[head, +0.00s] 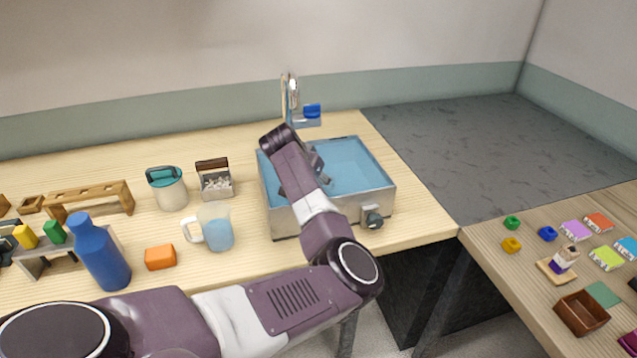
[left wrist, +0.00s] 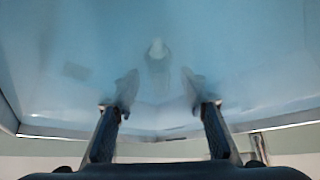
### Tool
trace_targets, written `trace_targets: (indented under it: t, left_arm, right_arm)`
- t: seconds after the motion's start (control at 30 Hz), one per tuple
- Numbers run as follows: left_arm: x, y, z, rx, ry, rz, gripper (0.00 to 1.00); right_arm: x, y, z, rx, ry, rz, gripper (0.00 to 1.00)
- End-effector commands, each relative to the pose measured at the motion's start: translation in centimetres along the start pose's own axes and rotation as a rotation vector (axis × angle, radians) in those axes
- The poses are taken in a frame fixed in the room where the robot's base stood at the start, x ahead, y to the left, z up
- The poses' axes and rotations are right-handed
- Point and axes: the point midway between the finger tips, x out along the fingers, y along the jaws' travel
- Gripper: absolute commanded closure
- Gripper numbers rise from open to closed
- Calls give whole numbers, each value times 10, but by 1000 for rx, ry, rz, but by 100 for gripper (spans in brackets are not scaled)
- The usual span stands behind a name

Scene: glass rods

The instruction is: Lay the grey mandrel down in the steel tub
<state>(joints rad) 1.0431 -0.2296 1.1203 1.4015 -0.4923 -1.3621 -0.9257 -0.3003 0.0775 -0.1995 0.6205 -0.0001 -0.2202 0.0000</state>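The steel tub (head: 377,205) stands on the wooden counter and holds blue water. My left arm reaches over its left part, and the left gripper (head: 316,165) is low in the tub, partly hidden by my own wrist. In the left wrist view the two fingers of the left gripper (left wrist: 159,95) are spread wide apart, with nothing between their tips. A blurred pale shape (left wrist: 157,55) lies beyond the tips; I cannot tell whether it is the grey mandrel. I cannot make out the mandrel in the head view. My right gripper is not in view.
A faucet (head: 290,100) stands behind the tub. Left of the tub are a jug with blue liquid (head: 218,230), a box of pale pieces (head: 215,182), a lidded pot (head: 168,190), an orange block (head: 160,257) and a blue bottle (head: 100,252). A right-hand table holds small coloured objects.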

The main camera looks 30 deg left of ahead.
Motion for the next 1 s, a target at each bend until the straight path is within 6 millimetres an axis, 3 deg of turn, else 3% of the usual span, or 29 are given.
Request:
trace_targets:
  t: [0.27, 0.37, 0.7, 1.0]
  left_arm:
    - [-6, 0, 0, 0, -1, -1, 60]
    - [-19, -1, 0, -1, 0, -2, 60]
    - [-90, 0, 0, 0, 1, -2, 60]
    - [-119, 0, 0, 1, 0, 0, 60]
  right_arm:
    - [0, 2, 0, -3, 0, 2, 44]
    - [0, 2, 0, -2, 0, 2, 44]
    - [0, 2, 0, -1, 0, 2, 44]
    - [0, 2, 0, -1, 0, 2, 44]
